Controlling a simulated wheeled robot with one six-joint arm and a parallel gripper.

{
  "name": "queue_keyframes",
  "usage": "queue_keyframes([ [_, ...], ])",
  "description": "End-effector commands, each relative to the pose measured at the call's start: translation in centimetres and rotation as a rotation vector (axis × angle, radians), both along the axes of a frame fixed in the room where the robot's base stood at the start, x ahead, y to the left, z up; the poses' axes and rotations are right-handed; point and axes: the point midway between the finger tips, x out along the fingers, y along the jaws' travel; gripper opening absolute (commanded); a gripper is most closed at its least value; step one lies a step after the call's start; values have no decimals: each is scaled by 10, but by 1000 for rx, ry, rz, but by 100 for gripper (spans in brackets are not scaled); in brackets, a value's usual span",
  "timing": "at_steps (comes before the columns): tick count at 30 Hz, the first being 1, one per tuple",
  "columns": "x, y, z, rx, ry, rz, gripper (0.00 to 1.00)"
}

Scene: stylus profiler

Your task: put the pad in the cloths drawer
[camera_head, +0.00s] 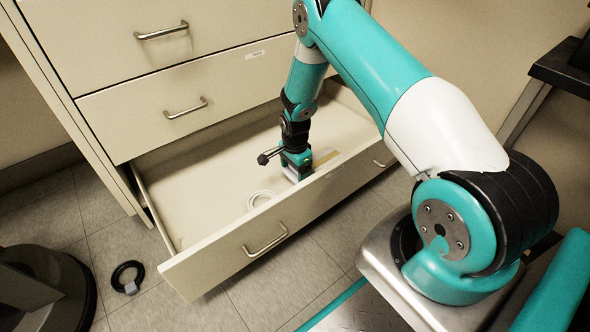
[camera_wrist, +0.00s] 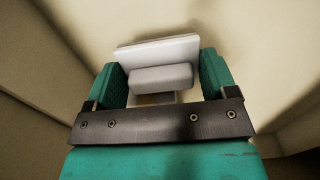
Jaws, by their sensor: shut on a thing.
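The pad (camera_wrist: 158,52) is a pale grey-white block with a wider flat part, seen between the two teal fingers in the wrist view. My gripper (camera_head: 296,170) is shut on it, pointing down inside the open bottom drawer (camera_head: 205,185). The gripper also shows in the wrist view (camera_wrist: 162,80). In the head view only a small pale edge of the pad shows under the fingers, low over the drawer floor. I cannot tell whether it touches the floor. No readable label shows on this drawer.
A white ring-shaped coil (camera_head: 261,198) and a yellowish flat piece (camera_head: 326,159) lie in the drawer near the gripper. The drawer's left part is clear. Closed drawers (camera_head: 185,108) stand above it. A black ring (camera_head: 127,277) with a grey piece lies on the floor.

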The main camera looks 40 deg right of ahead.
Motion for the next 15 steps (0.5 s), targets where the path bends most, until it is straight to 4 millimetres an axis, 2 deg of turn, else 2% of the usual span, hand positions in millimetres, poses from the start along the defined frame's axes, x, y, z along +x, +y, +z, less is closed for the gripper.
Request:
queue_keyframes([
  [13, 0, 0, -11, 0, 0, 0, 36],
  [14, 0, 0, -11, 0, 1, 0, 85],
  [15, 0, 0, -11, 0, 1, 0, 95],
])
